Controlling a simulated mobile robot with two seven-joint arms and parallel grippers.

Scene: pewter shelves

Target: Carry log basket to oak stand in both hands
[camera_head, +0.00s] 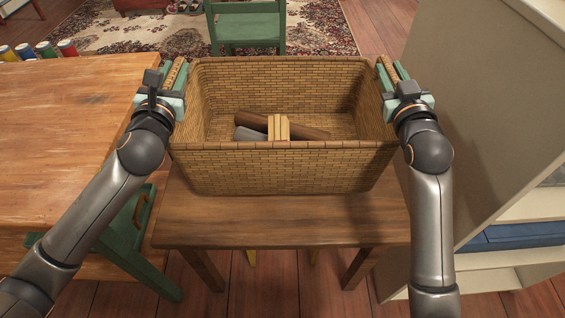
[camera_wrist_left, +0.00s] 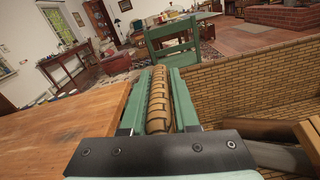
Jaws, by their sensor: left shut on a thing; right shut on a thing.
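The log basket (camera_head: 285,165) is a woven tan box with several pieces of wood inside. It is over the brown wooden stand (camera_head: 285,228); I cannot tell whether its base touches the top. My left gripper (camera_head: 175,78) is shut on the basket's left handle, and my right gripper (camera_head: 389,75) is shut on its right handle. In the left wrist view the wrapped handle (camera_wrist_left: 158,100) lies between the green fingers, with the basket wall (camera_wrist_left: 260,85) to the right. The basket's underside is hidden.
A larger wooden table (camera_head: 70,130) stands close on the left, with several coloured jars at its far edge. A grey shelf unit (camera_head: 480,110) stands close on the right. A green chair (camera_head: 246,25) is behind the basket, on a patterned rug.

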